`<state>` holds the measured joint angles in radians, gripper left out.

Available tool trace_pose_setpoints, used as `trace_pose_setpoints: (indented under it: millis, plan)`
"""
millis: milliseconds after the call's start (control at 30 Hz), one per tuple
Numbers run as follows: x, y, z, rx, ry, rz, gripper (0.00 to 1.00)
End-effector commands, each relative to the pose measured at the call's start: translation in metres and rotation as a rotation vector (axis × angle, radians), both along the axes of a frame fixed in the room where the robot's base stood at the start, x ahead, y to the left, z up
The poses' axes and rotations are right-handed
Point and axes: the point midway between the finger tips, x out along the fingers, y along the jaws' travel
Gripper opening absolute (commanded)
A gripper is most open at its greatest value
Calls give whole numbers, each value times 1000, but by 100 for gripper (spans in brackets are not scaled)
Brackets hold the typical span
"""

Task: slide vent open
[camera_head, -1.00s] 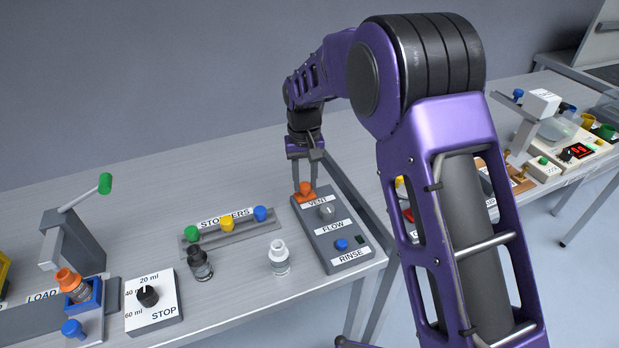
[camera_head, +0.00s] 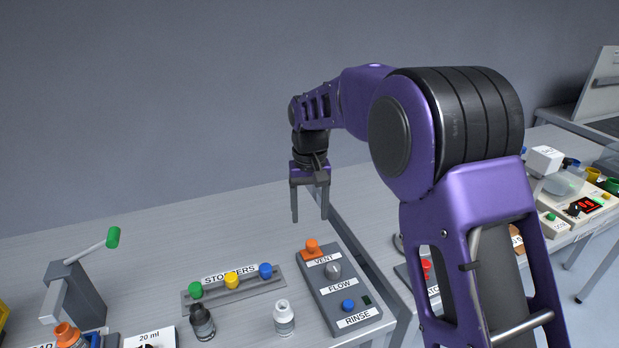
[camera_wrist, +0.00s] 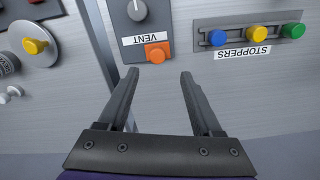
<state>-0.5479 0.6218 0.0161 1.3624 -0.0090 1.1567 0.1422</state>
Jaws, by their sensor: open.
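The vent slide is an orange knob (camera_head: 312,248) at the far end of a grey control panel (camera_head: 333,285), beside the VENT label. The wrist view also shows the orange vent slide (camera_wrist: 156,51), past my fingertips and roughly between their lines. My gripper (camera_head: 310,218) is open and empty, pointing down, above and apart from the knob. Its two fingers also show spread in the wrist view (camera_wrist: 158,75). Nothing hides the knob in either view.
The panel also has a grey FLOW dial (camera_head: 333,270) and a blue RINSE button (camera_head: 348,305). Left of it are the stopper rack (camera_head: 215,290) with coloured stoppers, a white-capped bottle (camera_head: 284,318) and a black-capped bottle (camera_head: 202,322). The bench behind the rack is clear.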

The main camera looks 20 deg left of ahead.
Motion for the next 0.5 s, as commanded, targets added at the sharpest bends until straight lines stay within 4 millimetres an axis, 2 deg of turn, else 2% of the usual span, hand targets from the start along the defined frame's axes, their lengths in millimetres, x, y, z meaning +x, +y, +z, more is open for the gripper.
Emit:
trace_pose_setpoints:
  millis: [33, 200, 333, 500]
  plan:
    - [1, 1, 16, 3, -4, 0, 66]
    - [1, 1, 54, 3, -4, 0, 66]
    - [0, 1, 75, 2, -2, 0, 66]
    - [0, 0, 89, 2, -1, 0, 66]
